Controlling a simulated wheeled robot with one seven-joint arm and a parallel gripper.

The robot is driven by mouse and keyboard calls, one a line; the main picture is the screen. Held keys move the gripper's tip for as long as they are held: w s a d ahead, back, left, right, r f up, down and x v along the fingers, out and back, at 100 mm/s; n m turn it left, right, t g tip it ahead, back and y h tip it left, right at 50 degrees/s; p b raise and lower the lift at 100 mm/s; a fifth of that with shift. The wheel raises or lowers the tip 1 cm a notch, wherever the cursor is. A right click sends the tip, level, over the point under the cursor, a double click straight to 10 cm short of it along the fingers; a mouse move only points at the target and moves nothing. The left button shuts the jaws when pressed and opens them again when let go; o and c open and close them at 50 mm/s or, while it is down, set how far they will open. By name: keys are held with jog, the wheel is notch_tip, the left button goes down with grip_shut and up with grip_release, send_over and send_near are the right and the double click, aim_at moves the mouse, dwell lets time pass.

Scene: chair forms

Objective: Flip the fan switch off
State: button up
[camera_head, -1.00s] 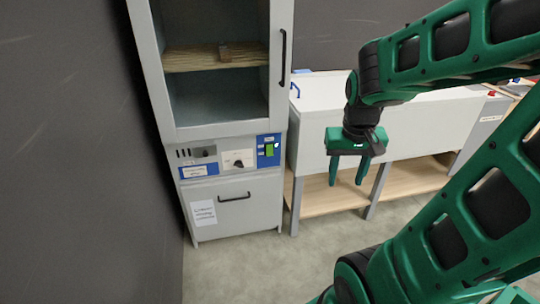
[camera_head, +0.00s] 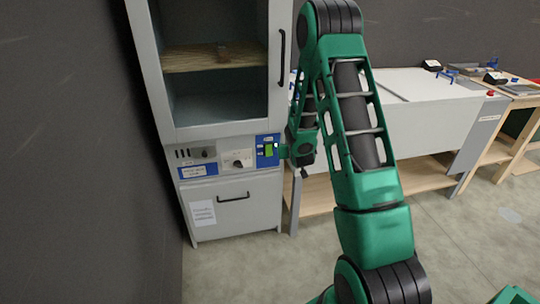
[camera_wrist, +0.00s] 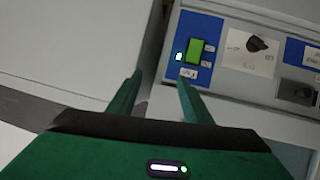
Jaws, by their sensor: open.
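The fan switch looks to be the green rocker (camera_head: 269,150) on the blue panel at the right end of the cabinet's control strip. In the wrist view the green rocker (camera_wrist: 194,51) is upper centre, beside a small lit white mark. My gripper (camera_wrist: 159,78) is open and empty, its fingertips apart and pointing toward the panel. The right fingertip appears just below the rocker; I cannot tell whether it touches. In the head view my gripper (camera_head: 285,151) is at the panel's right edge, mostly hidden by my arm.
The grey cabinet has a black knob (camera_wrist: 257,44) on a white plate left of the switch in the head view, a drawer handle (camera_head: 233,198) below and a glass door above. A white bench (camera_head: 425,115) stands close on the right. Floor in front is clear.

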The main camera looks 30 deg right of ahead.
jog(key=w+a+f+t, duration=0.2)
jog(key=w+f+t, duration=0.1)
jog(key=f, duration=0.4)
jog(key=t, duration=0.3)
send_near(269, 149)
jog(key=shift+n+y, duration=0.3)
jog(key=x, duration=0.7)
jog(key=shift+w+d, duration=0.1)
jog(key=shift+d, duration=0.1)
